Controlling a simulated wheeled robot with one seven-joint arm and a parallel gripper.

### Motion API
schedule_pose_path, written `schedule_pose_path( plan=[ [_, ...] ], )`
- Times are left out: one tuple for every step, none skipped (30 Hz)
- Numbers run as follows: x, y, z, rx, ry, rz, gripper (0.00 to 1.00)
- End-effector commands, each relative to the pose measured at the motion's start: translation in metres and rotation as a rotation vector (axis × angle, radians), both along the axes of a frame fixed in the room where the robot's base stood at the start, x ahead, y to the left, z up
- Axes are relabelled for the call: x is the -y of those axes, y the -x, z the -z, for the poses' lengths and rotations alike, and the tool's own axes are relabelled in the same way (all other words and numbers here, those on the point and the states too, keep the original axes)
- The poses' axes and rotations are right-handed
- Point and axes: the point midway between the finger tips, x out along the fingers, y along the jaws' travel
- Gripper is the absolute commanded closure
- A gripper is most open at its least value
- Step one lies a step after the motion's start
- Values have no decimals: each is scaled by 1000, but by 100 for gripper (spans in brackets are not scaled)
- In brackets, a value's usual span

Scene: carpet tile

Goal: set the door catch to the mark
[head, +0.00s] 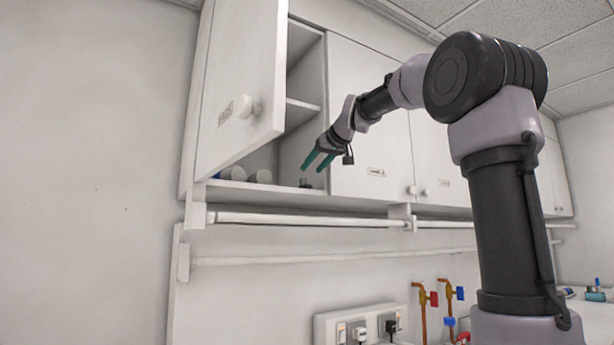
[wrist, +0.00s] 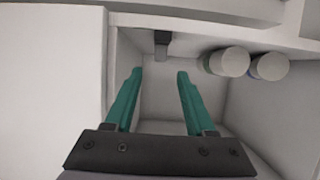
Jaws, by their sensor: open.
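The left cabinet door (head: 241,80) stands open on the upper wall cabinet. A small dark piece, which looks like the door catch (head: 305,183), sits at the front of the cabinet floor near the right side of the opening. In the wrist view this catch (wrist: 162,44) is a grey block with a darker end, on the pale front strip. My gripper (head: 317,162) is open and empty, just above the catch and apart from it. In the wrist view, the green fingers (wrist: 159,74) stand spread below the catch in the picture. I cannot make out a mark.
Two pale cylinders (head: 249,176) stand inside the cabinet left of the catch; the wrist view shows them right of it (wrist: 230,62). A shelf (head: 302,111) is above. The closed neighbouring door (head: 366,125) is close to my gripper. A rail (head: 300,219) runs below.

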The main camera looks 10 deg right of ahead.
Motion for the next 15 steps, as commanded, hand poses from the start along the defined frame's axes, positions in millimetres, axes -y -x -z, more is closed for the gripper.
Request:
schedule_pose_path(
  plan=[
    [3, 8, -4, 1, 0, 1, 45],
    [4, 12, -6, 2, 0, 1, 45],
    [6, 17, -8, 2, 0, 1, 45],
    [7, 20, -9, 1, 0, 1, 45],
    [7, 22, -10, 0, -1, 0, 45],
    [8, 25, -11, 0, -1, 0, 45],
    [9, 27, -12, 0, -1, 0, 45],
    [9, 28, -12, 0, 0, 0, 45],
    [10, 29, -13, 0, 0, 0, 45],
    [10, 30, -13, 0, -1, 0, 45],
    [10, 30, -13, 0, 0, 0, 45],
    [10, 30, -13, -1, 0, 0, 45],
    [10, 30, -13, -1, 0, 0, 45],
    [10, 30, -13, -1, 0, 0, 45],
    [10, 30, -13, -1, 0, 0, 45]
  ],
)
